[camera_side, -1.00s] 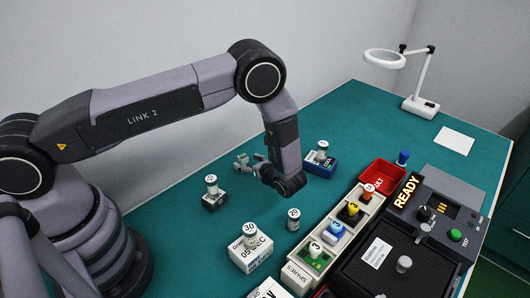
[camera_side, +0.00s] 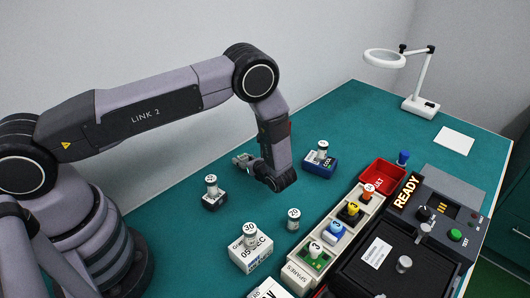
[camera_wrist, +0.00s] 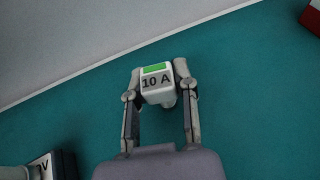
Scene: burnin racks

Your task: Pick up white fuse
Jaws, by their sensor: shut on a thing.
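In the side view my gripper (camera_side: 244,160) is over the back part of the green table, and the fuse cannot be made out clearly there. I cannot tell from these views whether the fuse touches the table.
A blue block (camera_side: 320,168) and a dark block (camera_side: 215,202) carry small cylinders near my gripper. A white box (camera_side: 250,257) stands toward the front. The spares rack (camera_side: 322,264), red tray (camera_side: 381,178) and test unit (camera_side: 449,215) are to the right. A magnifier lamp (camera_side: 420,106) stands behind.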

